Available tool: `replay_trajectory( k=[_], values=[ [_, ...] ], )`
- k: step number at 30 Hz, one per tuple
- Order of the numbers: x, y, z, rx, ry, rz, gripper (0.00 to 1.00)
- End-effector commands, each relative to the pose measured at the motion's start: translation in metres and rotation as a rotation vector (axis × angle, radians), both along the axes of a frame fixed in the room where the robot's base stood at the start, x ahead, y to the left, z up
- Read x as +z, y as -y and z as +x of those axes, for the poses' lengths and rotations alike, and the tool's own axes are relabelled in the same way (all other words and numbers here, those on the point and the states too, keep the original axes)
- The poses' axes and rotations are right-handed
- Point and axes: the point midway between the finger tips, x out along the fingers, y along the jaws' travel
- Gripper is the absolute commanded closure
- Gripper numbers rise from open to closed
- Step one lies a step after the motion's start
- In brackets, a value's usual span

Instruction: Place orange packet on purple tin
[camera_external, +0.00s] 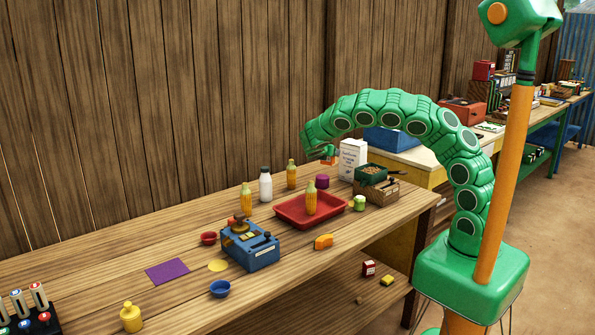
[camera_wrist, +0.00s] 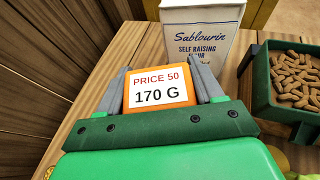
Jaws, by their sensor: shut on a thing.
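My gripper (camera_external: 329,159) is shut on an orange packet (camera_wrist: 157,88), whose white label reads "PRICE 50, 170 G". In the wrist view, the packet sits between the two grey fingers. In the external view, the gripper points down above the table's far side, with a bit of orange at its end. The purple tin (camera_external: 322,182) stands on the table below the gripper, just left of the white flour packet. The packet appears above the tin; I cannot tell whether they touch. The tin is hidden in the wrist view.
The flour packet (camera_external: 352,158) and a green tray of brown pieces (camera_wrist: 295,120) on a wooden crate stand close to the right. A red tray (camera_external: 290,218) with a yellow bottle is in front. A white bottle (camera_external: 265,185) and blue scale (camera_external: 250,250) stand left.

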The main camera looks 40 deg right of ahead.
Motion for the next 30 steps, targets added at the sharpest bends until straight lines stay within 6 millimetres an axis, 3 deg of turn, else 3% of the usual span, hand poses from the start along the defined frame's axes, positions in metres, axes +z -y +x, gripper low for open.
replay_trajectory(
  k=[10,22,30],
  values=[
    [-0.029,0.001,0.024,0.002,-0.001,0.001,0.7],
    [-0.043,0.003,0.033,-0.001,-0.003,0.0,0.7],
    [-0.069,0.003,0.033,0.001,-0.001,-0.002,0.7]
  ],
)
